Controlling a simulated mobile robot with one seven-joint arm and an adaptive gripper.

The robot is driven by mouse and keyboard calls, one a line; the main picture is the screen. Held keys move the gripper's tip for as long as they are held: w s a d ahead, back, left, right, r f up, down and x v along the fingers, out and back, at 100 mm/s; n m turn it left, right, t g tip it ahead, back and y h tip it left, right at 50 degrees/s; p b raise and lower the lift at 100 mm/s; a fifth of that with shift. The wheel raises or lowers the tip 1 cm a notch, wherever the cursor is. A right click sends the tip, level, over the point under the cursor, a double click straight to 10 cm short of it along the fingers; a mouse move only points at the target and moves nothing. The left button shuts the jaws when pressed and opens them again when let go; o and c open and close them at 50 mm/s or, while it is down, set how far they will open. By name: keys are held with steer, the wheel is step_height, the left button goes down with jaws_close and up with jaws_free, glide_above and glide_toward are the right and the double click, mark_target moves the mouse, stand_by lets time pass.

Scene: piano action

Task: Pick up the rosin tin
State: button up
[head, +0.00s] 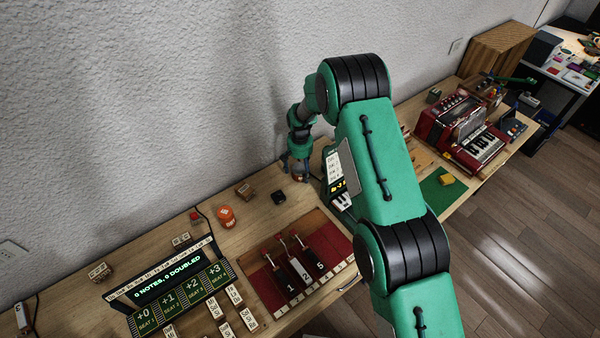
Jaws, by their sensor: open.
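My gripper (298,166) is low over the back of the bench, close to the wall, with its fingers pointing down. It is open. A small round brownish item (300,177), perhaps the rosin tin, shows at the fingertips and is partly covered by them. I cannot tell whether the fingers touch it. A round orange container (226,217) stands farther left on the bench, apart from my gripper. No label is readable on either, so I cannot tell for certain which is the rosin tin.
A red accordion (460,130) stands at the right. The wall (150,100) is close behind.

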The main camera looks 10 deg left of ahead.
steer(key=shift+f, duration=0.4)
steer(key=c, duration=1.4)
